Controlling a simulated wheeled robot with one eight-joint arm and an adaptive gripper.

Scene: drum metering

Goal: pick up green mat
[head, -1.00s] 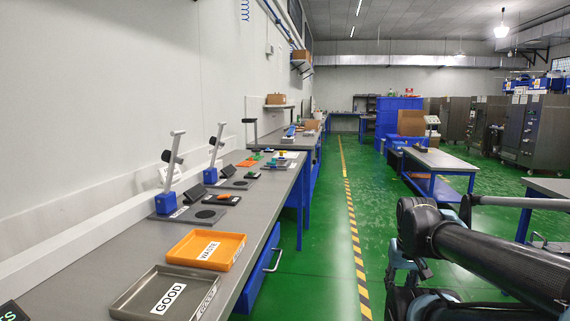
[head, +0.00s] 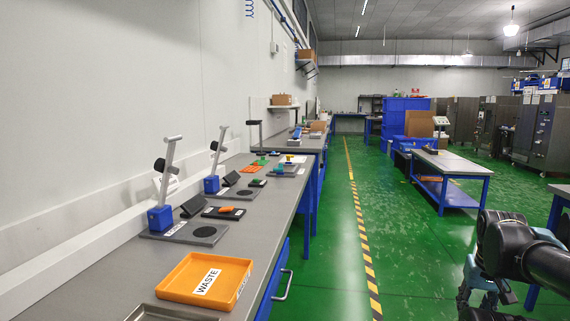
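I cannot make out a clear green mat. Small green items show on the long grey bench (head: 130,275) in the head view: a green piece (head: 261,162) toward its far end and a small dark item with a green top (head: 258,183) nearer. Both are too small to tell whether either is the mat. My arm is at the lower right, over the green floor and well apart from the bench. My gripper (head: 482,290) is partly visible at the lower edge; its fingers are unclear, and I see nothing held.
An orange WASTE tray (head: 178,292) and the edge of a grey tray (head: 165,313) lie on the near bench. Two stands with blue bases (head: 160,218) (head: 211,184) rise behind. A blue-framed table (head: 452,163) is at right. The striped aisle is clear.

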